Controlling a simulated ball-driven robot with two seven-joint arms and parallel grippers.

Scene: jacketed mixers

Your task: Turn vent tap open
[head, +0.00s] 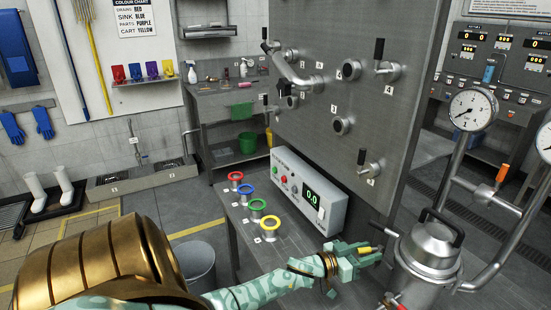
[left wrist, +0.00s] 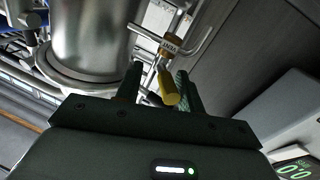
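The vent tap (left wrist: 172,45) is a small brass-coloured body marked VENT on a thin steel pipe in the left wrist view. Its yellow handle (left wrist: 167,88) points toward my gripper. The steel mixer vessel (head: 430,260) stands at the lower right of the head view; its body (left wrist: 95,40) fills the upper left of the wrist view. My left gripper (head: 368,252) is beside the vessel. In the wrist view its fingers (left wrist: 158,90) are apart, with the yellow handle between them, closer to the right finger. Contact cannot be told. My right gripper is not in view.
A control box (head: 310,192) reading 0.0 and coloured rings (head: 257,205) sit on a bench left of the vessel. A grey panel (head: 340,100) with knobs stands behind. Gauge (head: 472,109) pipework rises at right, with an orange handle (head: 502,172).

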